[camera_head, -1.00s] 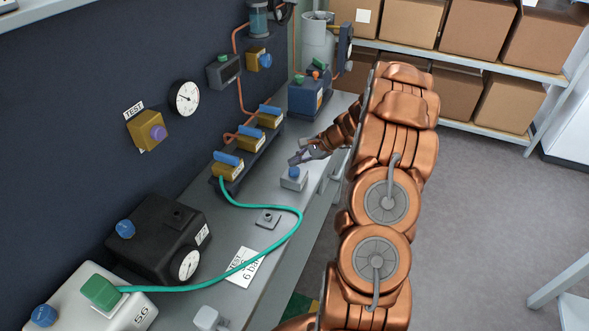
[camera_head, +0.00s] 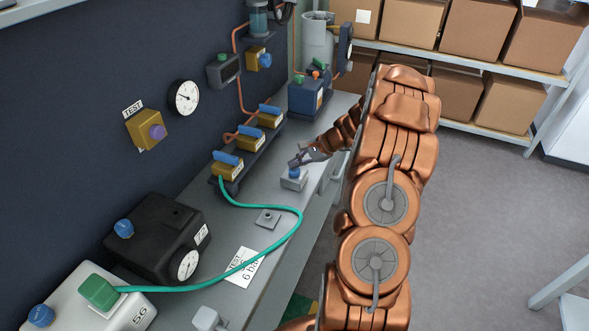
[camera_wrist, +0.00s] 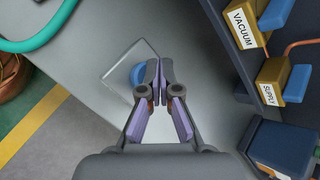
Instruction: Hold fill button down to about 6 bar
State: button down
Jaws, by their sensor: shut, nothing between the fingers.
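The blue button (camera_head: 294,173) sits on a small grey box (camera_head: 292,183) on the bench in the head view. In the wrist view the button (camera_wrist: 137,74) is partly hidden behind my fingers. My gripper (camera_head: 297,161) is shut and empty, its tips just above the button; in the wrist view the shut fingertips (camera_wrist: 159,66) overlap the button's right side. I cannot tell whether they touch it. A wall gauge (camera_head: 184,98) beside a TEST label has a needle whose reading is too small to tell. A card (camera_head: 243,267) reads TEST 6 bar.
A teal hose (camera_head: 296,228) runs along the bench from the white box (camera_head: 100,309) to yellow valve blocks with blue handles (camera_head: 227,165). A black box with a gauge (camera_head: 164,242) stands at the left. Shelves of cartons (camera_head: 460,79) stand behind.

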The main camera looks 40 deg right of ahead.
aim_at(296, 170)
jog(key=shift+f+b, duration=0.3)
jog(key=shift+f, duration=0.2)
dwell(0.4)
jog(key=shift+r, duration=0.15)
jog(key=shift+r+p, duration=0.5)
jog(key=shift+r, duration=0.35)
jog(key=shift+r+p, duration=1.25)
jog(key=shift+r, duration=1.3)
jog(key=shift+a, duration=0.1)
dwell(1.0)
